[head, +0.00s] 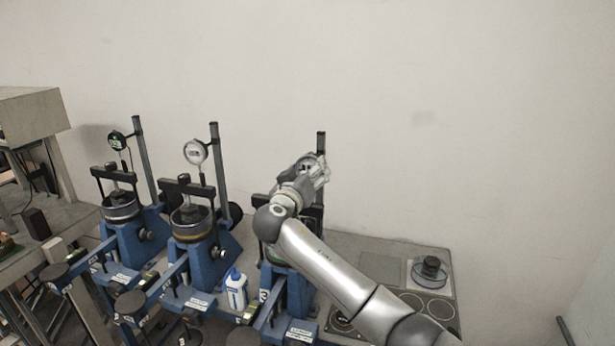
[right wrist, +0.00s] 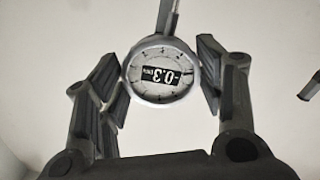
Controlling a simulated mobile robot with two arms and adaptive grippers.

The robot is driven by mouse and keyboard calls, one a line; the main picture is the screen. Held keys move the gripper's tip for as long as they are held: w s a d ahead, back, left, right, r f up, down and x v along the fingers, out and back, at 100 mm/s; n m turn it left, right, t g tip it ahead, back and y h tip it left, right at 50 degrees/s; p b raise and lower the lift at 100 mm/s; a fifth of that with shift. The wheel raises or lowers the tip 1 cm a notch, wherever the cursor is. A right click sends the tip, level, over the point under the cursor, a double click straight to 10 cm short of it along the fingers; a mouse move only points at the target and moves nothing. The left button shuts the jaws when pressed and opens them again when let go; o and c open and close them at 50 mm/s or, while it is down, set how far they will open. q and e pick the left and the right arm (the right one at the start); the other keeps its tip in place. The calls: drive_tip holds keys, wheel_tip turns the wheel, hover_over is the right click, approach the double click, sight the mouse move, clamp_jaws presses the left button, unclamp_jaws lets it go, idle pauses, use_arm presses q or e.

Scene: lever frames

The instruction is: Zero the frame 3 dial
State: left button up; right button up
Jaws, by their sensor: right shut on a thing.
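The dial of the third frame from the left, taken as frame 3, shows in the right wrist view (right wrist: 161,70) as a round white face with a grey rim. Its tilted black readout looks like -0.3, with small unit marks that I cannot read surely. My right gripper (right wrist: 164,82) has its dark fingers on both sides of the rim and is shut on the dial. In the head view the right gripper (head: 314,168) is at the upper post of that blue frame (head: 297,290) and mostly hides the dial. My left gripper is not in view.
A white and blue bottle (head: 236,288) stands between the middle and right frames. A glass dish (head: 430,270) sits at the bench's right end.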

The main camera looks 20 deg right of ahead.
drive_tip(key=n, duration=0.6)
drive_tip(key=n+p, duration=0.1)
drive_tip(key=n, duration=1.2)
drive_tip(key=shift+d+r+n, duration=0.1)
drive_tip(key=shift+r+n, duration=0.2)
idle(0.4)
drive_tip(key=o, duration=1)
drive_tip(key=shift+s, duration=0.1)
